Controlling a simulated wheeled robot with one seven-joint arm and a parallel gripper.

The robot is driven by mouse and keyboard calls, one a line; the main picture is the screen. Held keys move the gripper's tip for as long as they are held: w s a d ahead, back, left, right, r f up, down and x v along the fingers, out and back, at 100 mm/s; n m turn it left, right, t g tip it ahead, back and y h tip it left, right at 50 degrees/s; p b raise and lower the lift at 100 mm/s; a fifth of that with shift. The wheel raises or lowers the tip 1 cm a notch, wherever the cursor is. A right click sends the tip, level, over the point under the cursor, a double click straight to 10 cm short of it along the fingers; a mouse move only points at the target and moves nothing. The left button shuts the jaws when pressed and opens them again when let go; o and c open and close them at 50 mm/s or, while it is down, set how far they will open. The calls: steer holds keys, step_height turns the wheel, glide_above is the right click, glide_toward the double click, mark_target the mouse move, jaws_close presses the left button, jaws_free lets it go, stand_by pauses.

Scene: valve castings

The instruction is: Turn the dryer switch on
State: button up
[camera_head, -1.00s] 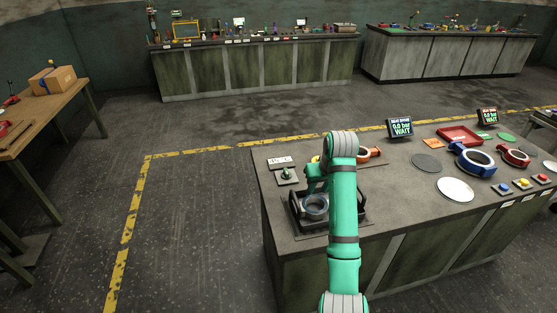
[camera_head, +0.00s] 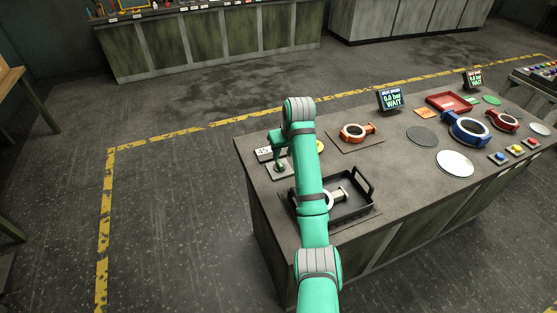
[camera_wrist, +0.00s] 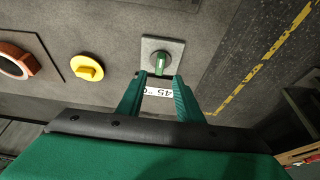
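The dryer switch is a green knob (camera_head: 281,168) on a small grey plate at the bench's left end, beside a white card (camera_head: 264,154). In the wrist view the switch (camera_wrist: 161,63) stands upright on its plate just beyond my fingertips. The card (camera_wrist: 160,92) shows between the fingers and reads 45, upside down. My gripper (camera_wrist: 159,82) is open and empty, its two green fingers apart with the knob between and ahead of them. In the head view my gripper (camera_head: 279,148) is beside the switch, partly hidden by my wrist.
A black tray (camera_head: 368,181) holding a pale ring-shaped part sits in front, partly behind my arm. An orange casting (camera_head: 355,131) lies on a mat. A yellow knob (camera_wrist: 87,68) is near the switch. Blue casting (camera_head: 467,128) and screens reading WAIT stand to the right.

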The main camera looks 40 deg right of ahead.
mark_target(280, 163)
steer(key=x, duration=0.7)
steer(key=shift+f, duration=0.15)
jaws_close()
